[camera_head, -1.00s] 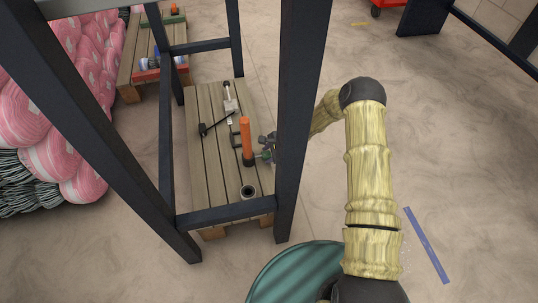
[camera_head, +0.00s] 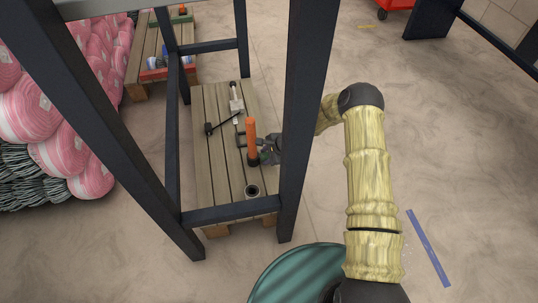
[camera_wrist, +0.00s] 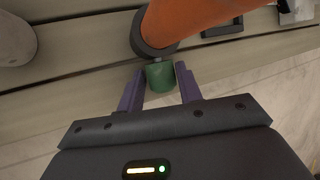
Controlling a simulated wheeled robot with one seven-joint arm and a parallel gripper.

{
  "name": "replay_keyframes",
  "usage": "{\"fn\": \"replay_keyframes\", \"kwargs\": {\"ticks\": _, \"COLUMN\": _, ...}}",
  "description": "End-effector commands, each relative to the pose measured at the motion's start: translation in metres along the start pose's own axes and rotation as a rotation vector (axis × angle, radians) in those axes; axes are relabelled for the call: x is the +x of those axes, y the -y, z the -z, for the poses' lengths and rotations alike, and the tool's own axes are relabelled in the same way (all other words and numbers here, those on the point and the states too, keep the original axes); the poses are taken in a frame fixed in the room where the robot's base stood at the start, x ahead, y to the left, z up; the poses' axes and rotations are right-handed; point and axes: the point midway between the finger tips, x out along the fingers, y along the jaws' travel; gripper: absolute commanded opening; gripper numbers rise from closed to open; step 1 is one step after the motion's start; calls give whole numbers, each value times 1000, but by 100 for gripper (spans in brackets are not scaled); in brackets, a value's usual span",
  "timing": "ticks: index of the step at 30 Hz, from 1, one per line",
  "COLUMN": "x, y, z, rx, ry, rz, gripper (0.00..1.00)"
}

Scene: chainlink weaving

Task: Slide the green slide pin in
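The green slide pin (camera_wrist: 160,76) shows in the wrist view as a short green cylinder, against the dark collar of an orange post (camera_wrist: 185,18). It is small in the head view (camera_head: 264,156), at the right of the orange post's (camera_head: 251,135) dark base. My gripper (camera_wrist: 160,80) has its two purple fingers apart, one on each side of the pin's near end. Thin gaps seem to show between the fingers and pin; I cannot tell whether either touches. In the head view my gripper (camera_head: 266,146) is right of the post, partly behind the frame's upright.
A dark metal frame (camera_head: 293,130) stands around the slatted wooden pallet (camera_head: 207,165), its upright close to my arm. A dark ring-shaped part (camera_head: 252,191), a black rod (camera_head: 222,124) and a white-grey tool (camera_head: 235,105) lie on the pallet. Open floor is at the right.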

Motion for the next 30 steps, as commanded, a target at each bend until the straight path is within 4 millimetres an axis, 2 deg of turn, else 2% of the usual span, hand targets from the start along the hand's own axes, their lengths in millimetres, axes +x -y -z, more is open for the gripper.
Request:
{"fn": "replay_keyframes", "kwargs": {"ticks": 9, "x": -1, "y": 0, "z": 0, "rx": -2, "ry": -2, "rz": 0, "gripper": 38}}
{"fn": "replay_keyframes", "kwargs": {"ticks": 14, "x": -14, "y": 2, "z": 0, "rx": 0, "ry": -4, "rz": 0, "gripper": 38}}
{"fn": "replay_keyframes", "kwargs": {"ticks": 30, "x": -119, "y": 2, "z": 1, "rx": 3, "ry": -4, "rz": 2, "gripper": 38}}
